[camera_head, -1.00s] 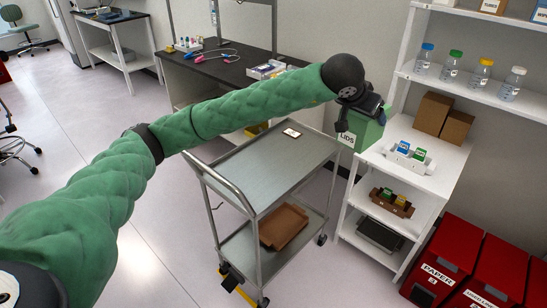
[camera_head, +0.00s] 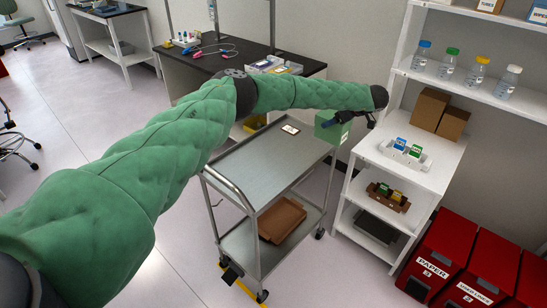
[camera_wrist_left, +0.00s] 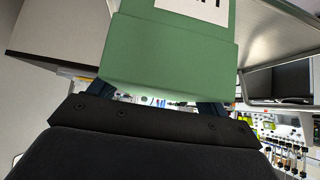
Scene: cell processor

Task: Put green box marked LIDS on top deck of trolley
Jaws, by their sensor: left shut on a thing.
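The green box (camera_head: 331,131) is off any surface, by the far right corner of the trolley in the head view. My left gripper (camera_head: 341,118) is shut on it. In the left wrist view the green box (camera_wrist_left: 170,55) fills the top middle between the fingers, with part of a white label at the upper edge. The trolley's grey metal top deck (camera_head: 262,165) is bare except for a small white card with a dark frame (camera_head: 290,129) near its far end. In the head view the box label is not readable. My right gripper is not in view.
A white shelf unit (camera_head: 427,172) with cartons, bottles and small racks stands right of the trolley. A brown tray (camera_head: 282,220) lies on the trolley's lower deck. A dark-topped bench (camera_head: 235,62) stands behind. Red bins (camera_head: 440,255) are at lower right.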

